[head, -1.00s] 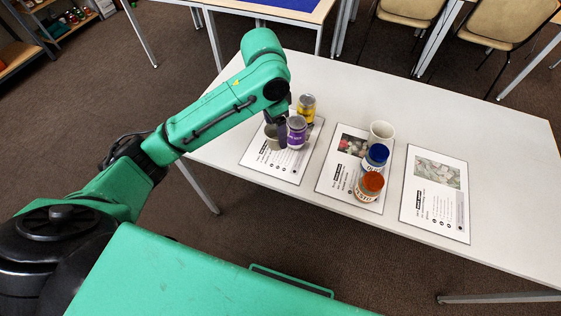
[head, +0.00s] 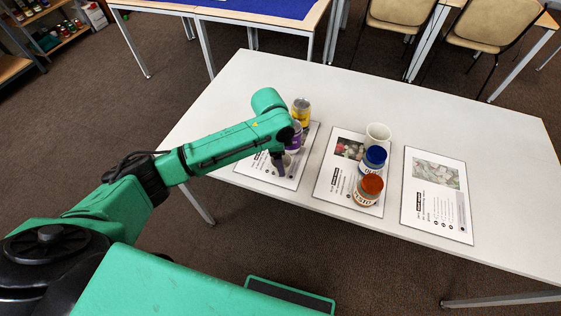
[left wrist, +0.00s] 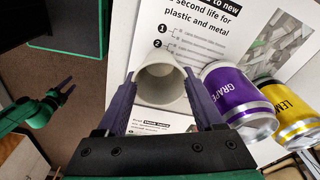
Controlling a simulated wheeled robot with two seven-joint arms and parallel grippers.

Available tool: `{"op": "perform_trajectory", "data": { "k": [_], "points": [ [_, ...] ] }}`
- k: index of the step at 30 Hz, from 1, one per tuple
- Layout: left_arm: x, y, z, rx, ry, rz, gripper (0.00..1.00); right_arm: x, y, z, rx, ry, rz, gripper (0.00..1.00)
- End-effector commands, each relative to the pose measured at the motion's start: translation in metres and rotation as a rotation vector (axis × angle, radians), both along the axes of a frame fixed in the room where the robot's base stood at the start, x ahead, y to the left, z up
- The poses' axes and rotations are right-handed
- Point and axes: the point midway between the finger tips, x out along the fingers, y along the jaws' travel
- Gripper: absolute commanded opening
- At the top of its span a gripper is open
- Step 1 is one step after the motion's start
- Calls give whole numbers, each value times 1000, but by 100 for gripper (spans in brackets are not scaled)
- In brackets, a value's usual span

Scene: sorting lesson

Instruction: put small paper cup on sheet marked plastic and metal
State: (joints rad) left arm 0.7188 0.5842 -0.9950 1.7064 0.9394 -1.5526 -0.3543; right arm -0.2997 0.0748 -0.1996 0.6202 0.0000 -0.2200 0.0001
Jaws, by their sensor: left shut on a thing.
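The small paper cup (left wrist: 160,88) is pale grey-white. In the left wrist view it sits between the fingers of my left gripper (left wrist: 160,100), which is shut on it, mouth towards the camera. The sheet marked plastic and metal (left wrist: 205,45) lies beneath it; I cannot tell whether the cup touches the sheet. In the head view this is the left sheet (head: 262,172), and my left gripper (head: 279,163) is low over its near part, with the cup mostly hidden. My right gripper (left wrist: 65,92) shows at the left of the wrist view, empty, its fingers apart.
A purple grape can (left wrist: 235,88) and a yellow lemon can (left wrist: 287,108) stand close right of the cup. The middle sheet (head: 335,185) has blue-lidded (head: 374,157) and orange-lidded (head: 369,187) jars. A white cup (head: 378,133) stands behind them. The right sheet (head: 432,205) is bare.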

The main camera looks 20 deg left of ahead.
Motion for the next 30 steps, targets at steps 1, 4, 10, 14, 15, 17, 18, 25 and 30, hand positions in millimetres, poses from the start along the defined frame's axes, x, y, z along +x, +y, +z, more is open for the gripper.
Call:
{"op": "perform_trajectory", "data": {
  "k": [1, 4, 10, 14, 15, 17, 18, 25, 30],
  "points": [
    [-1, 0, -8, 0, 2, 1, 18, 0, 0, 0, 0, 0, 0, 50],
    [0, 0, -13, 0, -1, 1, 18, 0, 0, 0, 0, 0, 1, 50],
    [0, 0, -14, 0, 0, 1, 18, 0, -2, 0, -2, 1, 2, 50],
    [0, 0, -15, 0, -1, 1, 99, 0, -4, 0, -4, 0, 3, 50],
    [0, 0, -15, 0, -1, 1, 99, 0, -4, 0, -6, 1, 3, 50],
    [0, 0, -14, 0, -1, 1, 99, 0, -4, 0, -7, 1, 3, 50],
    [0, 0, -14, 0, -1, 1, 99, 0, -5, 0, -7, 1, 3, 50],
    [0, 0, -8, -1, -2, 1, 99, 0, -5, 0, -7, 1, 3, 50],
    [0, 4, 27, -1, -6, 1, 99, 0, -5, 1, -7, 1, 2, 50]
  ]
}}
